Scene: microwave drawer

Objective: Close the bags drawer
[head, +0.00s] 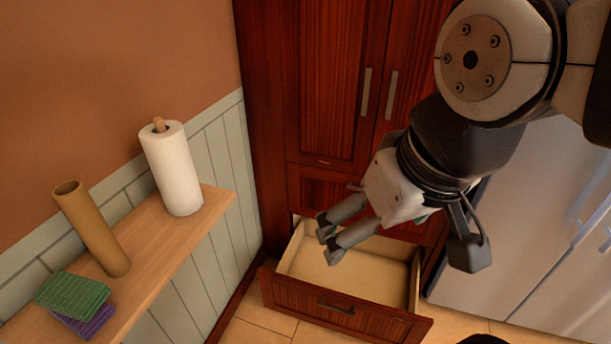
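An open drawer (345,311) at the bottom of a dark red wooden cabinet is pulled out toward me. It has a wooden front with a dark handle (337,307), and the pale inside that shows looks empty. I cannot read any label that marks it as the bags drawer. My gripper (328,247) hangs above the drawer's left inner part. Its two grey fingers point down and left, a little apart, with nothing seen between them. My gripper and arm hide part of the drawer's back and the cabinet front behind.
A closed drawer (318,198) sits above the open one, under tall cabinet doors (325,80). A wooden shelf (150,262) at left holds a paper towel roll (172,170), a cardboard tube (92,228) and sponges (72,297). A silver fridge (530,220) stands at right.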

